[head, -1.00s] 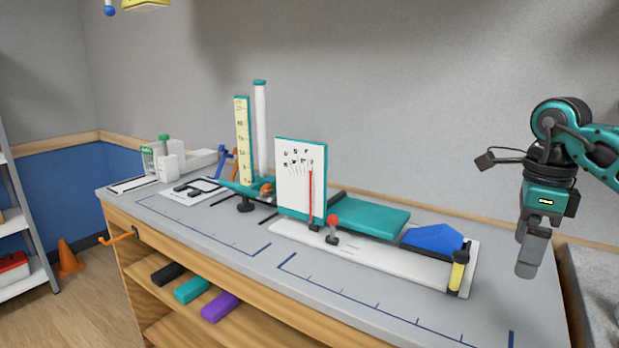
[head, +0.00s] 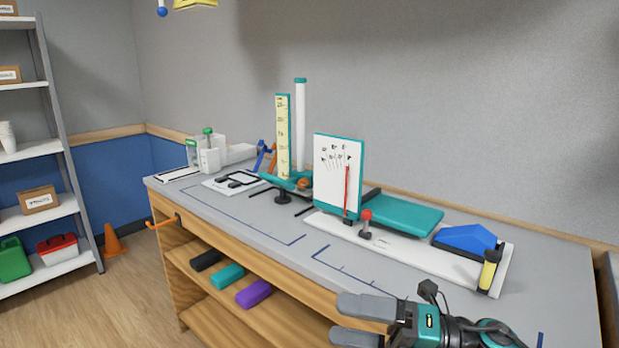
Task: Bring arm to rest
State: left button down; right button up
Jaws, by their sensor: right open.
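My right gripper (head: 350,321) is at the bottom of the head view, in front of the workbench's front edge. Its two grey fingers point left and stand apart, with nothing between them. My right arm comes in from the lower right and hides part of the bench's front. My left gripper is not in view.
The grey workbench (head: 350,262) carries a white board (head: 338,180) with a red pointer, a teal slab (head: 400,215), a blue wedge (head: 466,237) and a yellow ruler (head: 283,135). An orange hook (head: 161,223) sticks out in front. Shelves (head: 40,149) stand left.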

jog(key=d+f+m+t+h, duration=0.4)
jog(key=m+t, duration=0.3)
jog(key=m, duration=0.4)
jog(key=d+f+m+t+h, duration=0.2)
jog(key=f+m+t+h, duration=0.35)
jog(key=m, duration=0.65)
jog(key=s+d+f+m+g+h, duration=0.2)
jog(key=s+f+m, duration=0.4)
jog(key=f, duration=0.3)
jog(key=s+d+f+m+g+h, duration=0.3)
jog(key=s+f+m+h, duration=0.2)
jog(key=f, duration=0.4)
jog(key=shift+s+d+m, duration=0.2)
jog(key=shift+s+m, duration=0.4)
jog(key=shift+s, duration=0.45)
